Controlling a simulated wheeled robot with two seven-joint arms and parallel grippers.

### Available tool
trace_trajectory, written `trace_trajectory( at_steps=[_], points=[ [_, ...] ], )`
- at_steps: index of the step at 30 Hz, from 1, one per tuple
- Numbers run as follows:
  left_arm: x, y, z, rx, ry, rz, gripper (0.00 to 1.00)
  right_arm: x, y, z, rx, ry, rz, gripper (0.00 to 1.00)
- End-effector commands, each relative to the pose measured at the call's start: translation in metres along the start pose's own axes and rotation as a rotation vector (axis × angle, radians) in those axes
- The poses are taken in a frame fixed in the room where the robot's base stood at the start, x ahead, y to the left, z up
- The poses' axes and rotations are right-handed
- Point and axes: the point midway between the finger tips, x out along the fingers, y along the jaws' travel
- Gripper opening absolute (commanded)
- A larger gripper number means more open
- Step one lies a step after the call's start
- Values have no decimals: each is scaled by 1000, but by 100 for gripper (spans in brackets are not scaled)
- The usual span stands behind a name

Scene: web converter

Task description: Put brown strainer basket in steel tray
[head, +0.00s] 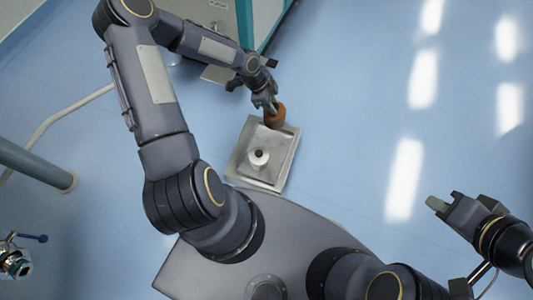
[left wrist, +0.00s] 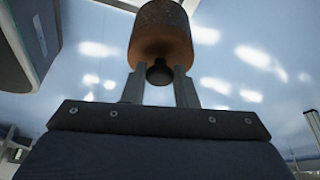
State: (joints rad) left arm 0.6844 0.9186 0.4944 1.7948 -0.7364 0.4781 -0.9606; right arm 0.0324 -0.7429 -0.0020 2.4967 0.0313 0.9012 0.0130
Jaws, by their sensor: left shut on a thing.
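The brown strainer basket (head: 275,117) is at the far edge of the steel tray (head: 244,171) in the head view. My left gripper (head: 266,103) is shut on it. In the left wrist view the brown strainer basket (left wrist: 160,38) stands out beyond the two fingers of my left gripper (left wrist: 160,80), which close on its dark round knob (left wrist: 160,72). Whether the basket touches the tray cannot be told. My right gripper (head: 438,206) is empty at the lower right of the head view; its finger gap is not clear.
A white round piece with a dark knob (head: 259,157) sits inside the tray. A grey and teal machine cabinet (head: 262,18) stands behind. A hose (head: 60,115) and a grey pipe (head: 35,165) lie at the left. The blue floor to the right is clear.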

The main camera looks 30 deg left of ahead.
Motion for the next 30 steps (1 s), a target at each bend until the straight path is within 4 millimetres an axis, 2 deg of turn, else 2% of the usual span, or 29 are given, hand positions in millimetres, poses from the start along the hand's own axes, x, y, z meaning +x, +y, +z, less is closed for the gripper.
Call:
trace_trajectory(
  at_steps=[1, 3, 9, 14, 19, 25, 30],
  points=[
    [13, 2, 6, 52, 2, 28, 0, 1, 1, 1, 0, 0, 0, 0],
    [26, 4, 13, 128, 1, 57, 0, 2, 1, 1, 0, 0, 0, 0],
    [47, 8, 25, 250, -2, 102, 0, 4, 2, 2, 0, 0, 0, 0],
    [67, 9, 34, 266, -3, 108, 0, 11, 5, 6, 0, 0, 0, 0],
    [98, 9, 46, 265, -2, 108, 0, 23, 11, 12, 0, 0, 0, 0],
    [115, 8, 54, 264, -3, 107, 0, 29, 13, 14, 0, 0, 0, 0],
    [138, 8, 63, 263, -3, 106, 0, 38, 18, 19, 0, 0, 0, 0]
  ],
)
